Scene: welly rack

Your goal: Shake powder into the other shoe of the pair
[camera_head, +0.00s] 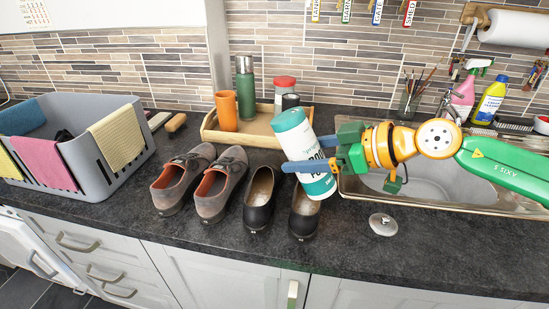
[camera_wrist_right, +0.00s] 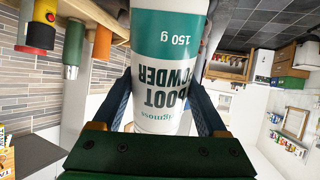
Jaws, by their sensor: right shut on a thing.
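My right gripper (camera_head: 302,156) is shut on a white and teal boot powder container (camera_head: 298,140), which also shows large in the wrist view (camera_wrist_right: 168,75). The container is held tilted above the counter, close over the right black shoe (camera_head: 303,212), and hides part of that shoe. The left black shoe (camera_head: 258,212) stands beside it, its pale inside showing. To the left stand two grey-brown shoes with orange lining, one outer (camera_head: 176,183) and one inner (camera_head: 218,188). Powder inside the shoes cannot be made out. My left gripper is not in view.
A wooden tray (camera_head: 214,134) with an orange cup (camera_head: 226,110), green flask (camera_head: 245,80) and red-lidded jar (camera_head: 285,88) stands behind. A grey basket (camera_head: 95,168) with cloths is left. A sink (camera_head: 455,193) is right. A metal disc (camera_head: 382,224) lies near the front edge.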

